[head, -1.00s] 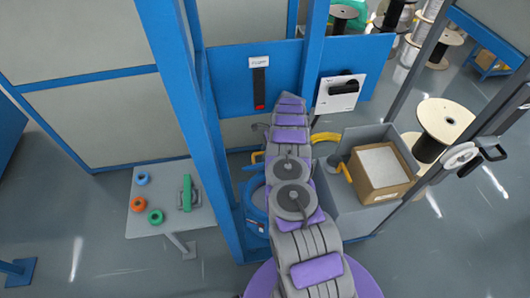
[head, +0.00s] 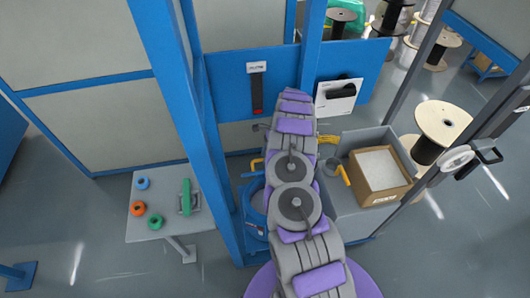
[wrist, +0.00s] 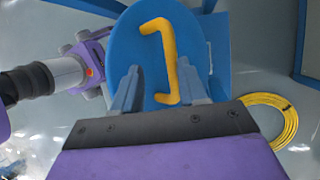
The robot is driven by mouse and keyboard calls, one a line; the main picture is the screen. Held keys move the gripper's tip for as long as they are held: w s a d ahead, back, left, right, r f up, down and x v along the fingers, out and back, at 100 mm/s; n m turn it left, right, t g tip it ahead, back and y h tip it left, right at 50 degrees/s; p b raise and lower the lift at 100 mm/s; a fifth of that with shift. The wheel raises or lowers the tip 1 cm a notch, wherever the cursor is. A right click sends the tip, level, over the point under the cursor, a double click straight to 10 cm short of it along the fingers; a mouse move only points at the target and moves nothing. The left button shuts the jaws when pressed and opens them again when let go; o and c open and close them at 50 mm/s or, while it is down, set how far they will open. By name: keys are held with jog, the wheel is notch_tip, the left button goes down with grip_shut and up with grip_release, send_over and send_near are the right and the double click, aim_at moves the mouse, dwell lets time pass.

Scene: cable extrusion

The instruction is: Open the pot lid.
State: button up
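The pot lid (wrist: 130,45) is a round blue disc with a bent yellow handle (wrist: 166,52) across it, seen in the wrist view. My gripper (wrist: 158,68) is open, with its two grey-blue fingers apart and the near part of the handle between them in the picture. I cannot tell how far the fingertips are above the lid or whether they touch it. In the head view the blue pot (head: 255,206) stands partly hidden behind my arm, by the blue post. My gripper and the lid handle are hidden there.
A blue post (head: 190,110) stands left of my arm. A grey side table (head: 152,218) holds small coloured rings and a green-handled tool. A cardboard box (head: 380,174) sits in a grey bin on the right. A yellow cable coil (wrist: 268,118) lies right of my gripper.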

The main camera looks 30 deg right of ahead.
jog(key=s+a+r+p, duration=0.1)
jog(key=s+a, duration=0.3)
jog(key=s, duration=0.8)
jog(key=shift+s+r, duration=0.2)
jog(key=shift+s, duration=0.1)
jog(key=shift+c, duration=0.3)
